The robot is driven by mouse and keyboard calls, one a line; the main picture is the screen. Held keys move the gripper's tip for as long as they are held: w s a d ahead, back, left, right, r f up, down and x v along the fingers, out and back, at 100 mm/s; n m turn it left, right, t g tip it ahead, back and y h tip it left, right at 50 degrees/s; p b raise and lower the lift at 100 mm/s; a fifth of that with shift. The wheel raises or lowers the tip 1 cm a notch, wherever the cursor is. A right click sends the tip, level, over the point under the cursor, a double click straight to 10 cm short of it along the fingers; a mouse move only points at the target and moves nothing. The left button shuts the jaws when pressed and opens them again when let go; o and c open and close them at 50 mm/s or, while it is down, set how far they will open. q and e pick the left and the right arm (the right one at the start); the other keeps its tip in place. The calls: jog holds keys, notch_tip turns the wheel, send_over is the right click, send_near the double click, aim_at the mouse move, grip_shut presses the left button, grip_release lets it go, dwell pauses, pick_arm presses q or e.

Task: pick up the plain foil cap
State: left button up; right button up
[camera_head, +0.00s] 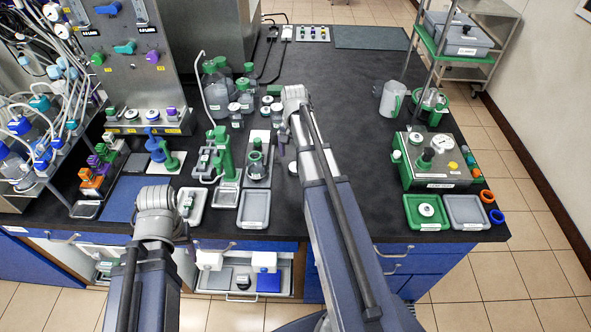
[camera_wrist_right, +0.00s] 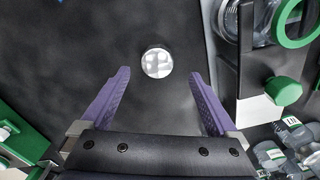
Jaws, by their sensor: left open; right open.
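The plain foil cap (camera_wrist_right: 156,62) is a small, shiny silver round piece on the black bench top in the right wrist view. It lies ahead of my right gripper (camera_wrist_right: 163,85), between the lines of its two purple fingers and a little beyond their tips. The right gripper is open and empty. In the head view only a bit of its purple fingers (camera_head: 281,149) shows beside my right arm. A small pale round thing (camera_head: 293,167) close by there looks like the cap. My left arm is at lower left in the head view; its gripper fingers are hidden.
A green-handled stand (camera_head: 227,160) and a grey tray (camera_head: 254,209) are left of my right arm. A green gauge box (camera_head: 436,163) stands to the right. In the wrist view a green knob (camera_wrist_right: 284,90) and glassware are close on the right. Bare bench surrounds the cap.

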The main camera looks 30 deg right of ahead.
jog(key=f+b, duration=0.4)
jog(key=f, duration=0.1)
jog(key=shift+s+d, duration=0.1)
jog(key=shift+s, duration=0.1)
jog(key=shift+r, duration=0.1)
jog(key=c, duration=1.4)
jog(key=shift+r, duration=0.1)
notch_tip(320, 180, up, 10)
jog(key=p, duration=1)
